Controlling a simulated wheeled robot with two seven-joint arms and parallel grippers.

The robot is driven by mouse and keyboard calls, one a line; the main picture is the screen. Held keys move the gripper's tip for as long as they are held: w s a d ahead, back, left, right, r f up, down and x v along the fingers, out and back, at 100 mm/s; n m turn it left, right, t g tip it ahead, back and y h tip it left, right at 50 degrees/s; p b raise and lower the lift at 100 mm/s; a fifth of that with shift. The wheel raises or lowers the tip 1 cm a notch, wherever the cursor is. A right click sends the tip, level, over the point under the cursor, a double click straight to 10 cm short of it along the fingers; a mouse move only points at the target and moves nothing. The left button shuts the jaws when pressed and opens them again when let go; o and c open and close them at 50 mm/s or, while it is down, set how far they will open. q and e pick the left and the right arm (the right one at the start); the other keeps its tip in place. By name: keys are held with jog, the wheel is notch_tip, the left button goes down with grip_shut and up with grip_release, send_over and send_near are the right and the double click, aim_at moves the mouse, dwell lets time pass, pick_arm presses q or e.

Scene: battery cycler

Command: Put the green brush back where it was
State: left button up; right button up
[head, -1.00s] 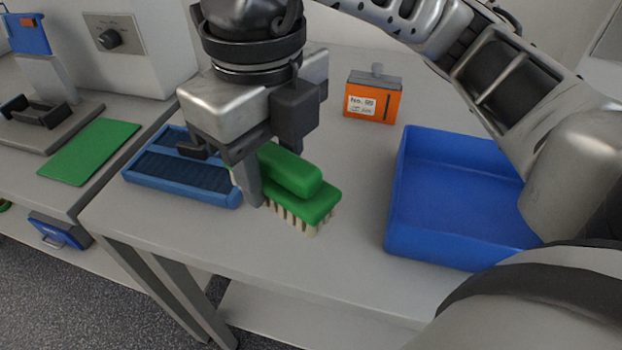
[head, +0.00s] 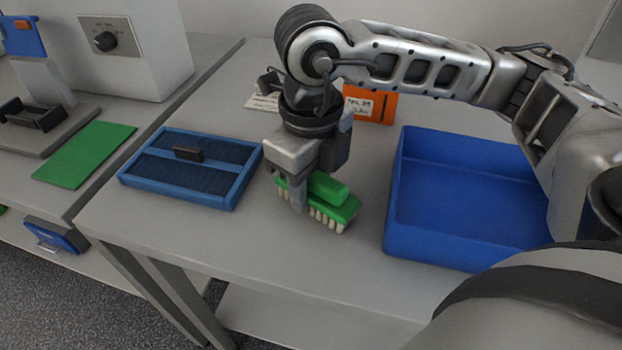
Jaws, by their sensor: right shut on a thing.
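The green brush (head: 335,205), with pale bristles pointing down, is in the middle of the table in the head view. My right gripper (head: 297,195) is shut on it at its left part, from above. The bristles are at or close to the tabletop; I cannot tell whether they touch it. The brush is between a blue tray with dark ribbed panels (head: 238,187) on the left and a deep blue bin (head: 394,215) on the right. My left gripper is not in view.
An orange box with a white label (head: 383,108) stands behind the brush. A white card (head: 262,101) lies at the back, partly hidden by my arm. A green mat (head: 85,154) lies on the left bench. The table (head: 210,245) is clear in front of the blue tray.

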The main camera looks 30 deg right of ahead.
jog(key=shift+f+b, duration=0.25)
jog(key=shift+b, duration=0.1)
jog(key=o, duration=0.9)
jog(key=shift+r, duration=0.1)
jog(key=shift+o, duration=0.2)
jog(key=shift+r, duration=0.15)
notch_tip(320, 180, up, 12)
jog(key=shift+r+p, duration=0.1)
jog(key=shift+p, duration=0.85)
